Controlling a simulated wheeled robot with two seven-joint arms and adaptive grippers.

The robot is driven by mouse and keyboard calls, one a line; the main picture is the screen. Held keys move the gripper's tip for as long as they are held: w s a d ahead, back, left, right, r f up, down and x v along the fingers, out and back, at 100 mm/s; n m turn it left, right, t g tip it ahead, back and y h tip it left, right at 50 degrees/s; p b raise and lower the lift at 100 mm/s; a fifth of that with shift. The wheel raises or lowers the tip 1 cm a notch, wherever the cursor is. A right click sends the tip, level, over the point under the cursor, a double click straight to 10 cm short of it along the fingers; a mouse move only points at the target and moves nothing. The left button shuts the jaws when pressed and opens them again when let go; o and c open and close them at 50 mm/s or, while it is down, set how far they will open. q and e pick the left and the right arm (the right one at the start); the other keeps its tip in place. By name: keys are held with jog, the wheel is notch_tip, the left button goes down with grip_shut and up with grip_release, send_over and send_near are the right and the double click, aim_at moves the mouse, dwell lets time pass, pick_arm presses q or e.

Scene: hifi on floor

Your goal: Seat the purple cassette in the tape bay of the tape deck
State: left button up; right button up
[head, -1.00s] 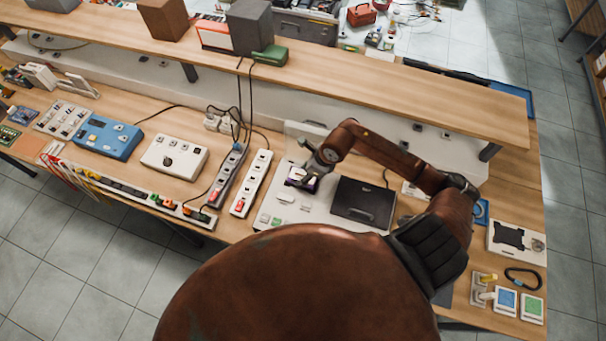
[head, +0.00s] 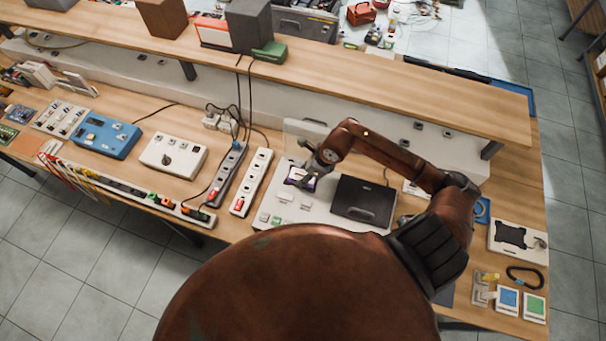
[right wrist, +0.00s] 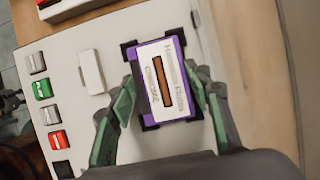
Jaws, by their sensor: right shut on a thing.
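The purple cassette (right wrist: 188,110) has a white label and a brown window. In the right wrist view it lies over the black-cornered tape bay (right wrist: 128,48) of the white tape deck (right wrist: 95,125), slightly turned against its corners. I cannot tell how deep it sits. My right gripper (right wrist: 168,98) is shut on the cassette, with one green-padded finger at each side. In the head view the cassette (head: 300,180) shows small under the right gripper (head: 308,172), on the deck (head: 290,217). My left gripper is not in view.
A black flat box (head: 364,200) lies right of the bay. White (head: 251,183) and grey (head: 229,172) power strips lie left of the deck. A wooden shelf (head: 380,85) runs behind, above the bench. Keys and a green button (right wrist: 43,89) sit beside the bay.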

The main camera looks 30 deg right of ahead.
dwell(0.3)
jog(key=o, duration=1.2)
jog(key=shift+o, duration=0.2)
jog(key=w+a+r+p+v, duration=0.1)
jog(key=p+v, duration=0.1)
jog(key=v, duration=1.5)
jog(key=shift+w+a+r, duration=0.15)
jog(key=shift+w+r, duration=0.05)
jog(key=shift+w, duration=0.1)
